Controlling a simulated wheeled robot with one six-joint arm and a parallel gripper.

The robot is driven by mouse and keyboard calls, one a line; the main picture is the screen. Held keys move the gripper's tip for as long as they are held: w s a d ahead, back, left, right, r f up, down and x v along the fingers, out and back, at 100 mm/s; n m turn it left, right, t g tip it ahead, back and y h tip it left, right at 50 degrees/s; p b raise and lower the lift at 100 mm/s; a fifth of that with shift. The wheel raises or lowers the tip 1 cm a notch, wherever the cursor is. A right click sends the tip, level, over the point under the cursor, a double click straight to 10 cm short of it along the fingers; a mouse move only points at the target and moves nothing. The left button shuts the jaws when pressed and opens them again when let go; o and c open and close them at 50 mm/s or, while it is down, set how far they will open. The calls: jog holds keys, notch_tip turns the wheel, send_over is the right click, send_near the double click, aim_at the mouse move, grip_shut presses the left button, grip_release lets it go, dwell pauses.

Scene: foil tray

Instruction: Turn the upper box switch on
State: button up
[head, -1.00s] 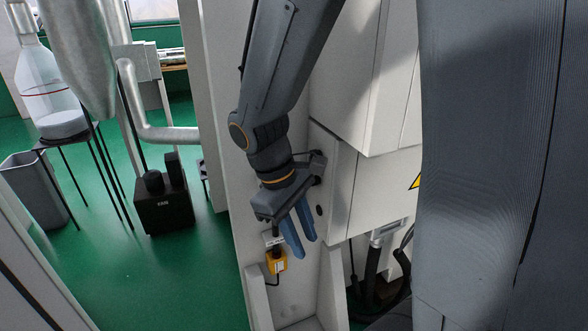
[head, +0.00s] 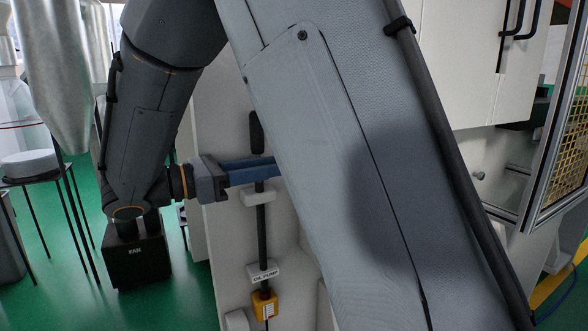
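My gripper (head: 252,172) points right, level, in front of the white machine panel. Its two blue fingers lie close together in this view, and their tips seem to run behind my arm link, so I cannot tell the gap. A black vertical cable (head: 262,230) runs behind or beside the fingers, with a thick black piece (head: 256,131) above them and a white piece (head: 257,196) just below. A yellow box (head: 264,305) hangs low on the panel under a white "OIL PUMP" label (head: 263,272). No upper box or its switch can be made out; the fingers and my arm cover part of the panel.
My large arm link fills the middle of the view. A black box marked FAN (head: 136,262) stands on the green floor at left, near a stand with thin black legs (head: 75,225). A yellow mesh guard (head: 570,135) is at right.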

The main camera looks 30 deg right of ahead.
jog(key=d, duration=0.6)
jog(key=shift+d, duration=0.1)
grip_shut()
